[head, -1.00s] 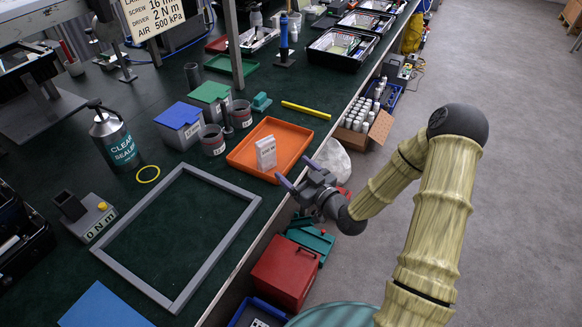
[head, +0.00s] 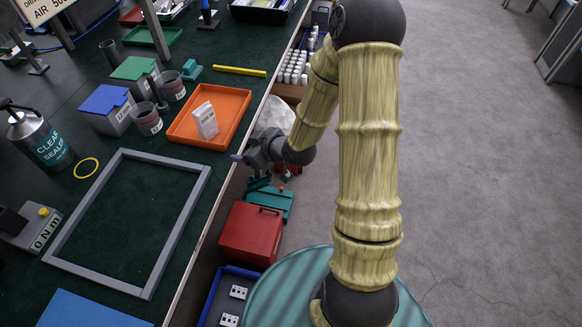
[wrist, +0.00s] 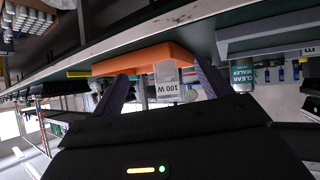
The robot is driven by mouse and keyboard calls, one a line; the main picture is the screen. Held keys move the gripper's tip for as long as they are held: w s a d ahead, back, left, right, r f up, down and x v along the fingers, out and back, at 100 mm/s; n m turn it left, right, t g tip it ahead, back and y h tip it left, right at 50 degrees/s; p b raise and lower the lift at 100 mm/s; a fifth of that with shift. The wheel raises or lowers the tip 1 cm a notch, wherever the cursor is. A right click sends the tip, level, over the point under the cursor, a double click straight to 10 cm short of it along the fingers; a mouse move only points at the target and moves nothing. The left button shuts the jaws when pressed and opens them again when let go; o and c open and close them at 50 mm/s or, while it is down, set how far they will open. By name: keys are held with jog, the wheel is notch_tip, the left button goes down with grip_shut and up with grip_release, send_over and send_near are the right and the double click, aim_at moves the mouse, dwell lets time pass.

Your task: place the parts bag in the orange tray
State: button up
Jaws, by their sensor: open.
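The orange tray (head: 236,101) lies on the green bench top near its right edge. A small white packet (head: 206,121) stands upright inside it, apparently the parts bag. In the wrist view the packet (wrist: 167,82) reads "100 W" and shows in front of the tray (wrist: 140,60), between my fingers. My gripper (head: 243,148) is just off the bench edge, at the tray's near right side. Its two purple fingers (wrist: 160,78) are spread apart, with no visible contact with the packet. My arm hides part of the gripper in the head view.
A grey frame (head: 192,221) lies in front of the tray. Grey cups (head: 147,120) and blue and green lidded boxes (head: 103,106) stand left of it. A yellow rod (head: 239,71) lies behind. A red box (head: 250,235) is below the bench edge; open floor lies right.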

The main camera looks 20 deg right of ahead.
jog(key=s+d+r+m+g+h, duration=0.3)
jog(key=s+r, duration=0.1)
jog(key=s, duration=0.5)
jog(key=s+d+r+m+g+h, duration=0.3)
jog(key=s+r+m, duration=0.1)
jog(key=s, duration=0.5)
jog(key=shift+d+r+g, duration=0.2)
jog(key=shift+r+g, duration=0.2)
jog(key=shift+r, duration=0.05)
